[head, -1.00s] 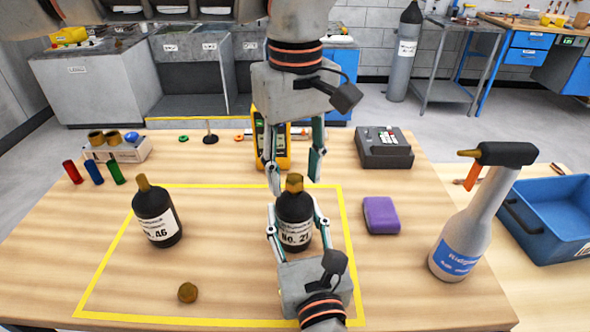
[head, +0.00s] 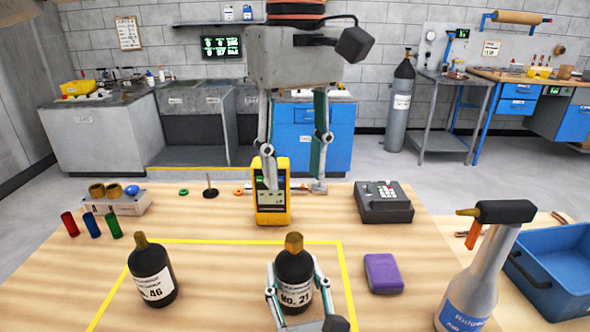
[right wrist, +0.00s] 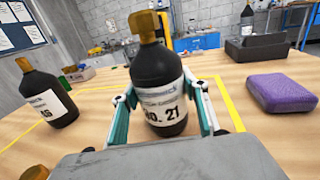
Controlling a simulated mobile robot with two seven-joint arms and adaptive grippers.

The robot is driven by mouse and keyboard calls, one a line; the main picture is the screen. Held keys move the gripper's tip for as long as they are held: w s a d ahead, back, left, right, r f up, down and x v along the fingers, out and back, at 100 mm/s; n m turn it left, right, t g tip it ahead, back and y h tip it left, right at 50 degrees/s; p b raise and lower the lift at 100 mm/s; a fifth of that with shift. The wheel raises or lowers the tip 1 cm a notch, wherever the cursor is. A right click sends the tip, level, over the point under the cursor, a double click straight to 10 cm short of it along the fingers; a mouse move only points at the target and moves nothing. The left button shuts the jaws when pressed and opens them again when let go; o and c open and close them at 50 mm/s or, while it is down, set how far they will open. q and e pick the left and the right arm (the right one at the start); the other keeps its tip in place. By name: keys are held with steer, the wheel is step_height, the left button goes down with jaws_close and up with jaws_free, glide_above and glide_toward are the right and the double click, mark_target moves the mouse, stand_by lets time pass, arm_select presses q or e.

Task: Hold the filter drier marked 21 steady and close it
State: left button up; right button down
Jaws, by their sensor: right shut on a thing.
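The filter drier marked 21 (head: 295,278) is a black bottle with a white label and a brass cap on its top. It stands upright inside the yellow outline and also shows in the right wrist view (right wrist: 160,85). The brass cap (head: 293,243) sits on its neck; I cannot tell how tight it is. My right gripper (head: 296,290) is shut around the bottle's body, one finger on each side. My left gripper (head: 297,188) is open and empty, its fingers wide apart and pointing down, above and behind the bottle, in front of the yellow meter.
A second black bottle, marked 46 (head: 152,275), stands at left. A yellow meter (head: 271,205), a grey keypad box (head: 384,203), a purple sponge (head: 383,273) and a spray bottle (head: 478,275) stand around. A loose brass cap (right wrist: 36,172) lies at the lower left in the wrist view.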

steer(key=c, duration=1)
jaws_free()
steer(key=shift+c, duration=0.2)
steer(key=s, duration=0.4)
steer(key=s+d, duration=0.1)
steer(key=s, duration=0.3)
steer(key=s+d, duration=0.1)
steer(key=s, duration=0.2)
steer(key=shift+s+d, duration=0.2)
steer(key=shift+s, duration=0.2)
